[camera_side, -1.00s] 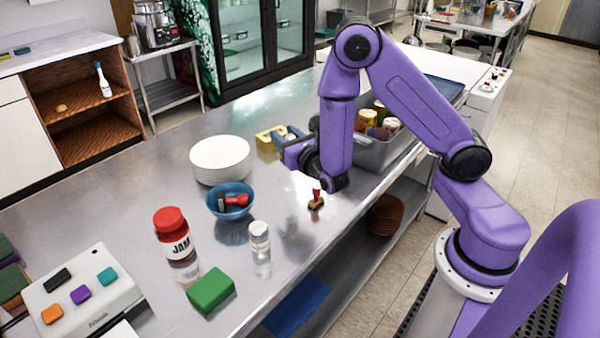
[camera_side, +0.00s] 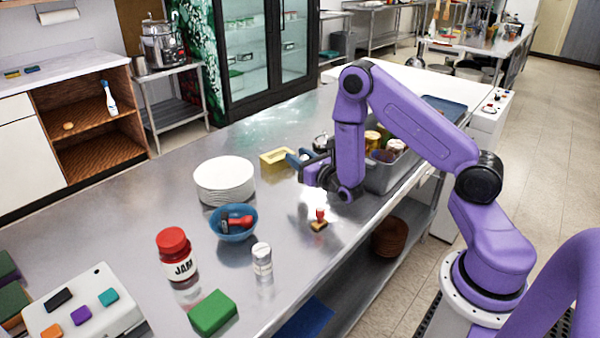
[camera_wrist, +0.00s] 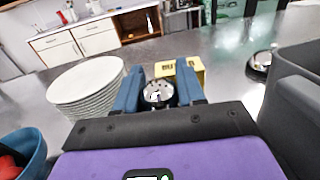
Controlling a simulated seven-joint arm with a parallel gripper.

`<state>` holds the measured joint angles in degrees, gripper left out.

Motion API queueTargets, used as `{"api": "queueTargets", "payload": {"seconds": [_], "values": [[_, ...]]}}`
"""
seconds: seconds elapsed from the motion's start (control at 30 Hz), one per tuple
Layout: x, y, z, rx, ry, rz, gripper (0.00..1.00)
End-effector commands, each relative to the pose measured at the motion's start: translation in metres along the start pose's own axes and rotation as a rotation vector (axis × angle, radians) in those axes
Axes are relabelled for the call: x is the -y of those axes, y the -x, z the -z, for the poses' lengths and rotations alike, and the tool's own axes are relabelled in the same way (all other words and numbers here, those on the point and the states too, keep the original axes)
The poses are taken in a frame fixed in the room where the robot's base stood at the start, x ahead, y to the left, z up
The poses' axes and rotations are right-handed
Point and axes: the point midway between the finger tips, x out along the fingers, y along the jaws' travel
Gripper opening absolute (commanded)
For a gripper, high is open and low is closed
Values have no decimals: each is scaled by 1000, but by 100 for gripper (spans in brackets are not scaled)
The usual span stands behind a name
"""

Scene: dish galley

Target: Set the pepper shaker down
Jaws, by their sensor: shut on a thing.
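My gripper (camera_side: 299,158) is low over the steel counter (camera_side: 150,190), beside the grey bin. In the wrist view its two blue fingers (camera_wrist: 158,80) are shut on the pepper shaker (camera_wrist: 158,95), whose round shiny top with a dark rim shows between them. The shaker's lower body is hidden, so I cannot tell whether it touches the counter. In the side view I cannot make the shaker out clearly at the fingers.
A plate stack (camera_side: 225,178) and blue bowl (camera_side: 232,232) stand left. A grey bin (camera_side: 395,177) is close right. A stamp (camera_side: 319,222), clear shaker (camera_side: 262,260) and jam jar (camera_side: 175,255) stand nearer the front.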

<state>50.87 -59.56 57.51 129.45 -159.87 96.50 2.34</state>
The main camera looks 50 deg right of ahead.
Motion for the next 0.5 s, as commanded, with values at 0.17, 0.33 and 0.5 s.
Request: {"api": "queueTargets", "payload": {"seconds": [0.17,0.33,0.5], "values": [[0,0,11,-1,1,0,6],[0,0,30,-1,1,0,6],[0,0,39,2,0,0,6]]}}
